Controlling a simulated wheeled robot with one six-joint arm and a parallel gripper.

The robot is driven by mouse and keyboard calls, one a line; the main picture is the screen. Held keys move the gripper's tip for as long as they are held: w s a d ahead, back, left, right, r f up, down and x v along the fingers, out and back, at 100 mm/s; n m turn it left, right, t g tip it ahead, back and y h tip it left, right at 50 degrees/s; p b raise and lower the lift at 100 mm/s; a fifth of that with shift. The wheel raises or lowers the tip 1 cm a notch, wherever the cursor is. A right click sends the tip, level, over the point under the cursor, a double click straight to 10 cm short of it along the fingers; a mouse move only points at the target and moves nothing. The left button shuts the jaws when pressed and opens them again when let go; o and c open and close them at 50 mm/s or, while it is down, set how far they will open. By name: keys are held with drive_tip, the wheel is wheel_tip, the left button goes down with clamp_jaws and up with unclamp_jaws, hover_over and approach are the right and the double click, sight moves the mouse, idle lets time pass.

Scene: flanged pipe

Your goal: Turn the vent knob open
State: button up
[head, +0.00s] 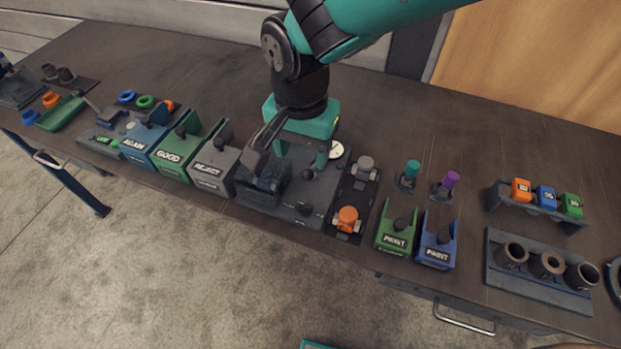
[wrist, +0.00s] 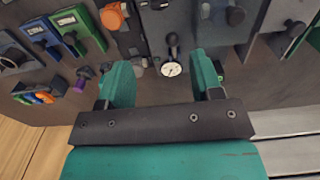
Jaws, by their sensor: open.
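My gripper (head: 302,156) hangs over the back of a dark grey fixture plate (head: 285,208), pointing down. In the wrist view my gripper (wrist: 162,76) has its two teal fingers apart with nothing between them. A white-faced round gauge (head: 336,150) stands by the right finger; in the wrist view the gauge (wrist: 171,69) shows between the fingers, beyond their tips. A small black knob (head: 307,173) is on the plate; a black knob (wrist: 172,40) also shows in the wrist view. No label marks the vent knob, so I cannot tell which it is.
A dark strip right of the plate bears an orange knob (head: 347,218) and a grey round part (head: 366,164). Grey REJECT (head: 212,172) and green GOOD (head: 173,160) bins stand left. Green (head: 396,232) and blue (head: 438,241) PAINT holders stand right. The bench behind is mostly clear.

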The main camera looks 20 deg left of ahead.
sight(306, 204)
wheel_tip(306, 204, down, 16)
drive_tip(key=p, duration=0.3)
drive_tip(key=shift+d+f+p, duration=0.1)
drive_tip(key=shift+f+p, duration=0.15)
drive_tip(key=shift+p, duration=0.05)
drive_tip(key=c, duration=0.9)
drive_tip(key=shift+c, duration=0.2)
